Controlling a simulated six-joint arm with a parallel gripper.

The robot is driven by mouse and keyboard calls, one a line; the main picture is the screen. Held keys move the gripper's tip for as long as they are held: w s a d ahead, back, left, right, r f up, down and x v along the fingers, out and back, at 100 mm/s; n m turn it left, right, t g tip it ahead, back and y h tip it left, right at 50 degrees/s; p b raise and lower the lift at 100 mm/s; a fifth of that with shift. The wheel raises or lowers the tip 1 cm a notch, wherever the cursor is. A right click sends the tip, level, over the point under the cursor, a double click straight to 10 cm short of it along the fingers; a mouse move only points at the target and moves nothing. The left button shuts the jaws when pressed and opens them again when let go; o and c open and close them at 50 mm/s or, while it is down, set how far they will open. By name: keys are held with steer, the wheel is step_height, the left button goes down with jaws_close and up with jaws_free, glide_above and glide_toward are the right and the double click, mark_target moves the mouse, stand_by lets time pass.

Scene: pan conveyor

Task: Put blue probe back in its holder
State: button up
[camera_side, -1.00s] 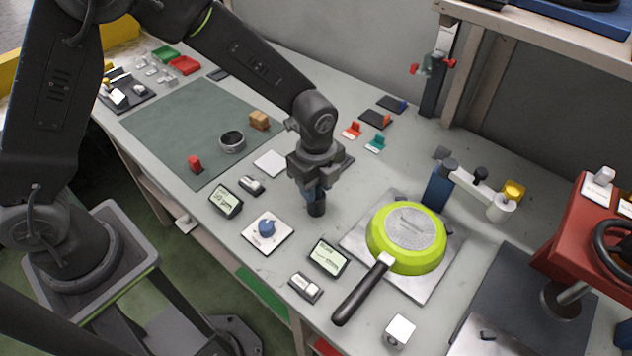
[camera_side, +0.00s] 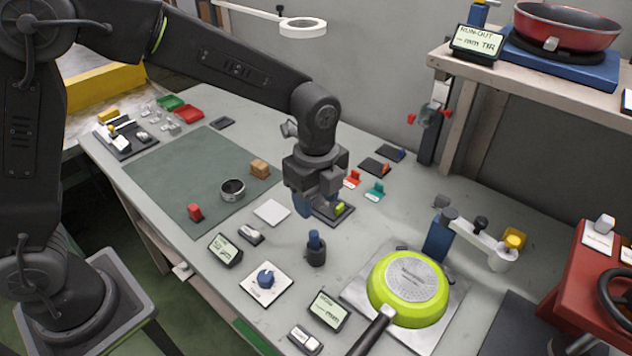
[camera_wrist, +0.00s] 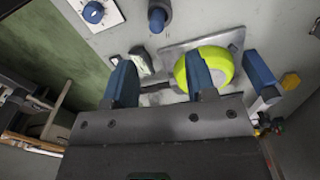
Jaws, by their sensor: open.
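The blue probe (camera_side: 314,239) stands upright in a small dark round holder (camera_side: 316,256) on the grey bench, left of the pan. The probe also shows near the top of the wrist view (camera_wrist: 157,17). My gripper (camera_side: 316,205) is behind and above the probe in the side view, apart from it. In the wrist view the blue fingers of my gripper (camera_wrist: 160,75) are spread with nothing between them. The lower part of the probe is hidden inside the holder.
A lime-green pan (camera_side: 408,288) lies upside down on a metal plate, right of the holder. A dial card (camera_side: 266,284) and small displays (camera_side: 225,250) stand to the left and front. A blue post with an arm (camera_side: 438,237) stands behind the pan.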

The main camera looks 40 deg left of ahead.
steer(key=shift+r, duration=1.8)
